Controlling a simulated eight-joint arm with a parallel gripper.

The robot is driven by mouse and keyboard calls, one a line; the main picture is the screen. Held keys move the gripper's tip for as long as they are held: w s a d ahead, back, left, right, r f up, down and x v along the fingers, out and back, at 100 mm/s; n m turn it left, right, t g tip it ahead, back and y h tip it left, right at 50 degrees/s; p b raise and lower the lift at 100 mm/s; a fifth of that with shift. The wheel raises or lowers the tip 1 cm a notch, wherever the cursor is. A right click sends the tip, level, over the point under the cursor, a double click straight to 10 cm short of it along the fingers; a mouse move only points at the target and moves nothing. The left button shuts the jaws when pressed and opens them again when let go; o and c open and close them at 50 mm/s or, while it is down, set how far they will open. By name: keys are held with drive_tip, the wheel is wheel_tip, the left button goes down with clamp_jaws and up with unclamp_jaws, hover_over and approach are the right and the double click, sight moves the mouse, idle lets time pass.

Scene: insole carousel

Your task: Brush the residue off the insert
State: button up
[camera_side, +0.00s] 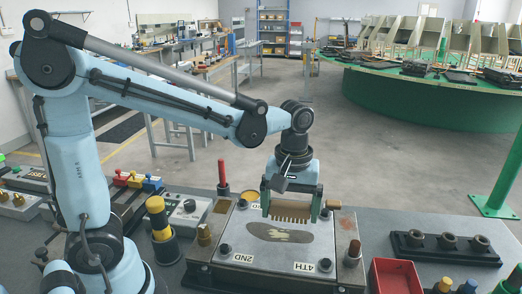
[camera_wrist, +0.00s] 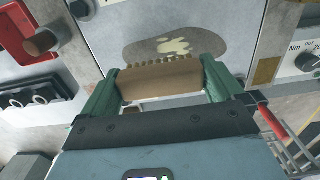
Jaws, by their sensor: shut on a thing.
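My gripper (camera_side: 292,206) is shut on a wooden brush (camera_side: 290,212), held crosswise between its green fingers. The brush also shows between the fingers in the wrist view (camera_wrist: 160,82), its bristle tufts along the edge facing the insert. The insert (camera_side: 262,232) is a dark grey insole shape lying on a light metal plate (camera_side: 235,250). A cream patch of residue (camera_side: 285,236) lies on it, and this residue shows in the wrist view (camera_wrist: 174,46) too. The brush is at the insert's far side in the side view; I cannot tell whether the bristles touch it.
A red bin (camera_side: 396,276) and a dark block with several round holes (camera_side: 446,248) stand right of the plate. Left are a yellow-topped post (camera_side: 157,212) and a dial box (camera_side: 188,215).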

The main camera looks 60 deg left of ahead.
sight(290, 204)
drive_tip(key=shift+r, duration=1.95)
